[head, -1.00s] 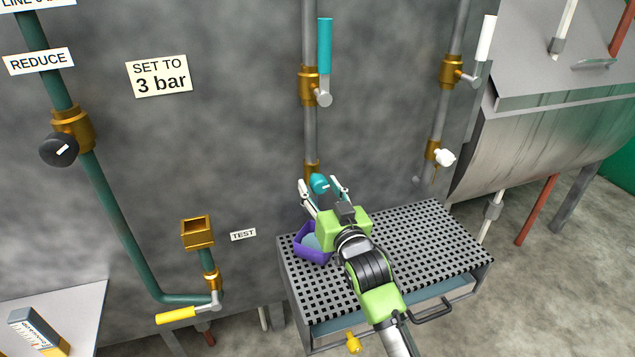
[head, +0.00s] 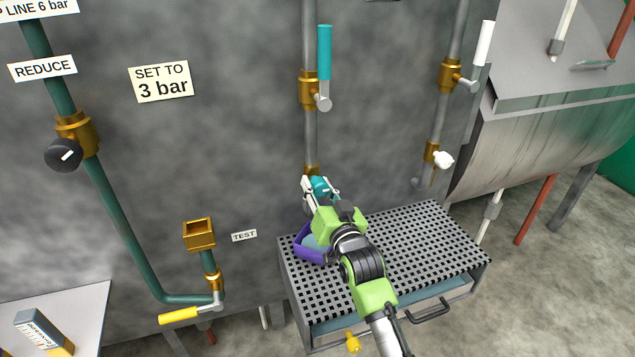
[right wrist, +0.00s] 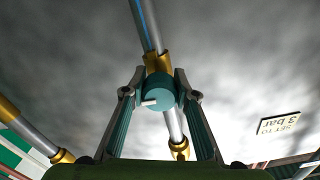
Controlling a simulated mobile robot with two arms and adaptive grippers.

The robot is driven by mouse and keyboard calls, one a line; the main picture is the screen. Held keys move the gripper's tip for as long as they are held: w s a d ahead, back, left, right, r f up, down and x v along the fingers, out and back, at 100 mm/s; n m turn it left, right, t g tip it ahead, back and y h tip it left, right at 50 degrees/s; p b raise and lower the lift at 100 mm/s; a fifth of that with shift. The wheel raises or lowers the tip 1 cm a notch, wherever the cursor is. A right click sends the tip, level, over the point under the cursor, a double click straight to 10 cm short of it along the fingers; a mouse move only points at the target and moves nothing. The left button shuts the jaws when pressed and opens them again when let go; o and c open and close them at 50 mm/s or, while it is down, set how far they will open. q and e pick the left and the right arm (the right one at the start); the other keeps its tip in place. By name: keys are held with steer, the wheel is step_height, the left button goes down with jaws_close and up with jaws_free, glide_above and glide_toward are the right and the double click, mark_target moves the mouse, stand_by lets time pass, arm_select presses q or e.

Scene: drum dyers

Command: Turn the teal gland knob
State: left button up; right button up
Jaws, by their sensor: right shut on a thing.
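The teal gland knob (head: 319,185) sits on a brass fitting of the vertical grey pipe, low on the wall. In the right wrist view the knob (right wrist: 159,92) is round, with a white pointer mark directed to the left. My right gripper (head: 322,187) is at the knob. In the right wrist view its fingers (right wrist: 160,97) stand on either side of the knob, shut on it. In the head view the fingers partly hide the knob. My left gripper is not in view.
Above the knob is a teal lever valve (head: 325,55). A white lever valve (head: 482,45) and a white knob (head: 443,160) are on the right pipe. Below are a perforated shelf (head: 420,240) and a purple tub (head: 303,250). A black knob (head: 63,154) is at left.

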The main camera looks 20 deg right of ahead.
steer(key=shift+m, duration=0.9)
steer(key=o, duration=1.1)
steer(key=s, duration=1.2)
steer(key=shift+d, duration=0.2)
